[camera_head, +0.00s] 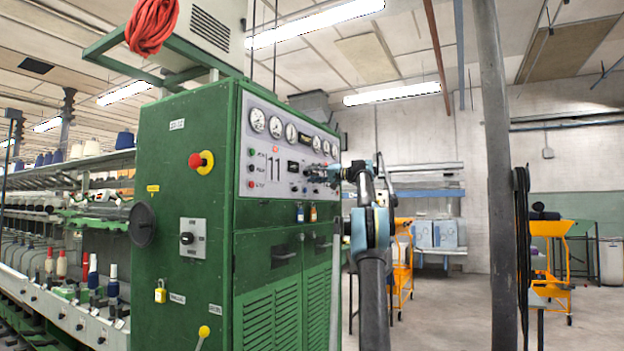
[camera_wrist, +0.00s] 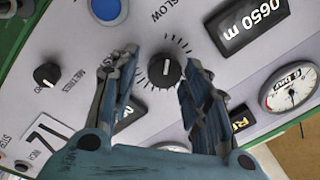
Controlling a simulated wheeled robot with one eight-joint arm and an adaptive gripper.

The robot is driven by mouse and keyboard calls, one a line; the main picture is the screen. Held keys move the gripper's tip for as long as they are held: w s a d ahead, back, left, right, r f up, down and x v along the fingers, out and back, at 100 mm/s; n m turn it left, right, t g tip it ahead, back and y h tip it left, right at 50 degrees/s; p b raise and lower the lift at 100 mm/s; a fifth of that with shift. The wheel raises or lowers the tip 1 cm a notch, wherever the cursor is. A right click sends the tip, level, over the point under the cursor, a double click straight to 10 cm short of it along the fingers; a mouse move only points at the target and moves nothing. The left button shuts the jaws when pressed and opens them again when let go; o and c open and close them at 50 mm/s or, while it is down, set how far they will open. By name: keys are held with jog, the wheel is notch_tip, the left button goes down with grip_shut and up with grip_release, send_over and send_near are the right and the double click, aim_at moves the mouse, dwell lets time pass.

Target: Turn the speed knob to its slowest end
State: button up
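In the wrist view, the speed knob (camera_wrist: 165,70) is a small black dial with a white pointer line, ringed by dark tick marks on a grey panel. The word SLOW is printed beyond the ticks, toward the top of the picture. The pointer line looks to lie roughly along the up-down direction of the picture. My gripper (camera_wrist: 160,63) is open, one finger left of the knob and one right, with gaps on both sides. In the head view my gripper (camera_head: 326,172) is at the panel of the green cabinet (camera_head: 205,120) and hides the knob.
Around the knob are another black knob (camera_wrist: 47,75) marked METRES, a blue button (camera_wrist: 106,10), a counter display (camera_wrist: 249,22) and a round gauge (camera_wrist: 290,87). On the cabinet side is a red emergency button (camera_head: 197,161). A grey post (camera_head: 496,170) stands right of my arm.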

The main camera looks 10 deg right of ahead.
jog(key=shift+s+d+r, duration=0.1)
jog(key=shift+s, duration=0.05)
jog(key=r+v, duration=0.1)
jog(key=v, duration=1)
jog(key=shift+s+d+f, duration=0.15)
jog(key=shift+d+f, duration=0.2)
jog(key=shift+f, duration=0.2)
